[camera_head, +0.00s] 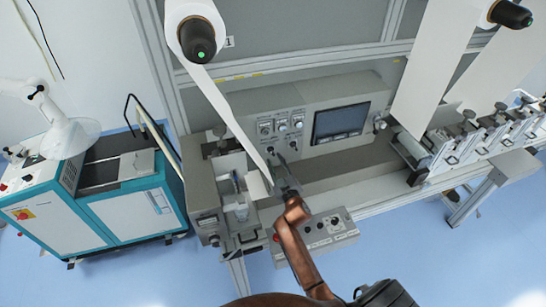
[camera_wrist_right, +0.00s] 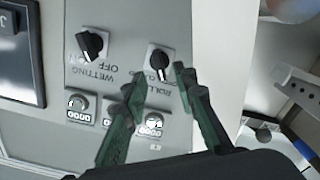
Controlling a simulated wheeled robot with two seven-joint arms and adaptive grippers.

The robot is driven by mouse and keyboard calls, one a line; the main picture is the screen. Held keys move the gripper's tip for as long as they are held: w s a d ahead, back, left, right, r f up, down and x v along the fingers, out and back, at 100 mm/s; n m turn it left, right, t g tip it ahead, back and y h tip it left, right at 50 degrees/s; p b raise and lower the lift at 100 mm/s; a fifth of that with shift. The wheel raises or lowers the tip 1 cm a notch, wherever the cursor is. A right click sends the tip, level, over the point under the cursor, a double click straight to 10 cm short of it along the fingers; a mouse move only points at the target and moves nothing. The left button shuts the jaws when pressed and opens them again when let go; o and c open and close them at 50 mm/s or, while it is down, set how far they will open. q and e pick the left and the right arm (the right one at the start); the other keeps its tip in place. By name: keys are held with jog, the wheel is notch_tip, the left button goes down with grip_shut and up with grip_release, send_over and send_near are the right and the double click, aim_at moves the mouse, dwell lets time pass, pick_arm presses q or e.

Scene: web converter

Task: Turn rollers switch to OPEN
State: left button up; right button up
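The rollers switch (camera_wrist_right: 158,61) is a black rotary knob on a pale label plate in the right wrist view. Its lettering is upside down and partly legible; its set position cannot be read for certain. My right gripper (camera_wrist_right: 159,78) is open and empty, its two green-tinted fingers apart just in front of the switch, with no clear contact. In the head view the right gripper (camera_head: 279,168) reaches the control panel (camera_head: 262,106) from below and partly covers its lower knobs. My left gripper is not in view.
The wetting switch (camera_wrist_right: 92,44), a similar black knob, sits beside the rollers switch. Several small dial counters (camera_wrist_right: 78,103) lie near the fingers. A dark screen (camera_head: 340,122) is right of the knobs. A white web strip (camera_head: 228,112) hangs close to the left of the gripper.

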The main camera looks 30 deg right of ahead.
jog(key=v, duration=0.7)
jog(key=shift+s, duration=0.35)
